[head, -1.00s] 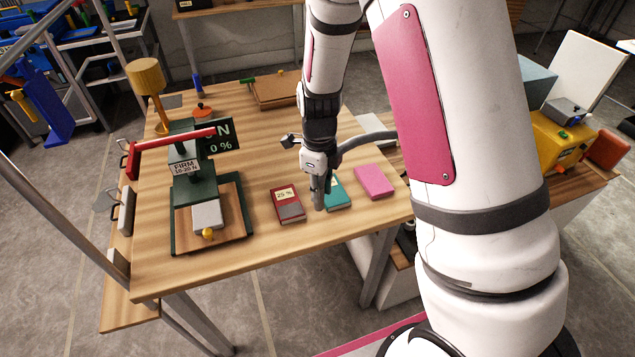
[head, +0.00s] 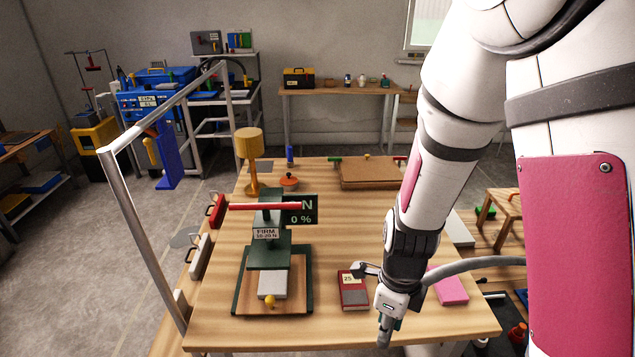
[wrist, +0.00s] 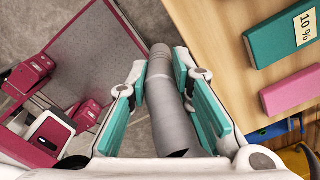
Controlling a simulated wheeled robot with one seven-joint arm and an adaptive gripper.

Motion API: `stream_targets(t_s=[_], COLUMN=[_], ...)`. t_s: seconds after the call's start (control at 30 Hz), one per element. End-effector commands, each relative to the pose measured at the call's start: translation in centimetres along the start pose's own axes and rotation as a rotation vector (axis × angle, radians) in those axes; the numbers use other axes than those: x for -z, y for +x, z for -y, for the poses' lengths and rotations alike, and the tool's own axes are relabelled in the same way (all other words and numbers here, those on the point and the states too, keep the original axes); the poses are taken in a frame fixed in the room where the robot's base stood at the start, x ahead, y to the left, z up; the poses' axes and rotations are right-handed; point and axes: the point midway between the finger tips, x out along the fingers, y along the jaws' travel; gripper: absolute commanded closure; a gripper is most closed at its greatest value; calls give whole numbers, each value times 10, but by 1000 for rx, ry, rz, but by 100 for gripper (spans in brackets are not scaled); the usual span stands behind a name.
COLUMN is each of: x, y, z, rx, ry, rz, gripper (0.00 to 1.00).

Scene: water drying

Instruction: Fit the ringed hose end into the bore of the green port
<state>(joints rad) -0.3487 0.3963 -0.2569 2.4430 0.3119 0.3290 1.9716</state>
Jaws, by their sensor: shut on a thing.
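My gripper (wrist: 160,100) has its teal-padded fingers on both sides of a grey ringed hose end (wrist: 170,112), shut on it in the wrist view. The hose end points away from the palm, with the floor and the table's edge beyond it. In the head view my gripper (head: 387,322) points down near the table's front edge, right of a red booklet, with a grey tip (head: 384,338) below it. A thick grey curved tube (head: 470,264) runs right from the wrist; I cannot tell where it joins. I cannot pick out the green port or its bore.
The wooden table (head: 350,225) holds a green press-like stand (head: 267,250) with a red lever, a red booklet (head: 352,290) and a pink block (head: 449,288). A teal booklet (wrist: 285,40) shows in the wrist view. A metal rail (head: 140,220) stands left. Blue machinery (head: 150,100) is behind.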

Motion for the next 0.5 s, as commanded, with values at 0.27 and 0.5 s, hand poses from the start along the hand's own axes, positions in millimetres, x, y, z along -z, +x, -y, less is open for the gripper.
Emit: stream_targets(t_s=[0.27, 0.5], x=[-12, -22], y=[-1, -2], z=[32, 59], rx=[-1, 1], ry=[-463, -881], rz=[0, 1], gripper=[100, 100])
